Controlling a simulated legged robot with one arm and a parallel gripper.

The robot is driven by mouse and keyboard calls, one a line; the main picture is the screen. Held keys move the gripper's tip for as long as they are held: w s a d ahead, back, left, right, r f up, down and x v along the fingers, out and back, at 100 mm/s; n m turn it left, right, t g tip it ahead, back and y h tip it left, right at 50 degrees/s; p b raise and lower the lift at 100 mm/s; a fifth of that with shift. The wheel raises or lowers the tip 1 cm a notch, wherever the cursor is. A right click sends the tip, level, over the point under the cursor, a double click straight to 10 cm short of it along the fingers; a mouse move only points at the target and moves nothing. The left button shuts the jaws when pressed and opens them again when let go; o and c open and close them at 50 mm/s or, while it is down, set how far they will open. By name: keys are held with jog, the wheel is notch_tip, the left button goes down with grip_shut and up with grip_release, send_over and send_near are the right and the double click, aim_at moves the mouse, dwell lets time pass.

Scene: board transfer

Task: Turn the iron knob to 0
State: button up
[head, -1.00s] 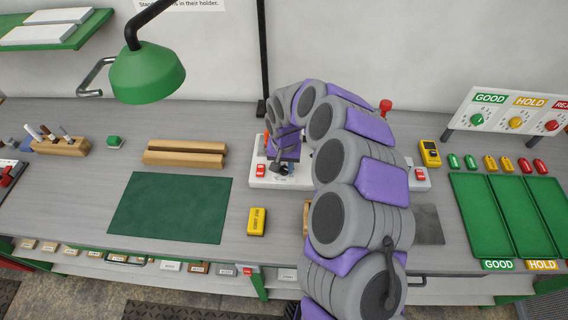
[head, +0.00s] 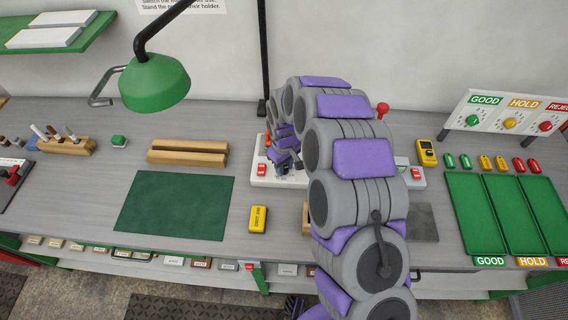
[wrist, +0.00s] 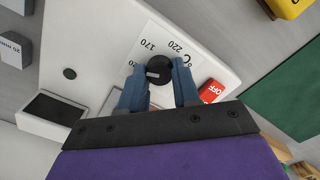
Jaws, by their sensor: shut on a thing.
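The iron knob (wrist: 158,67) is a round black knob on a white station, in the wrist view. A printed dial beside it shows 170 and 220, and no 0 is in sight. My gripper (wrist: 160,82) has its two blue-grey fingers shut on the knob, one on each side. Where the knob's pointer stands, I cannot tell. In the head view the white station (head: 259,181) is partly behind my arm, with my gripper (head: 281,168) over it; the knob is hidden there.
A red OFF switch (wrist: 211,91) sits close to the right finger. A dark rectangular recess (wrist: 57,108) is in the station's left end. A yellow block (head: 258,219) and a green mat (head: 175,207) lie in front and to the left. Green trays (head: 478,215) stand at right.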

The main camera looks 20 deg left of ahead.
jog(key=n, duration=0.7)
jog(key=shift+p, duration=0.35)
jog(key=n, duration=0.6)
jog(key=shift+w+n, duration=0.1)
jog(key=shift+n, duration=0.3)
jog(key=o, duration=1)
jog(key=shift+o, duration=0.2)
jog(key=shift+r, duration=0.1)
notch_tip(320, 180, up, 17)
jog(key=p, duration=0.1)
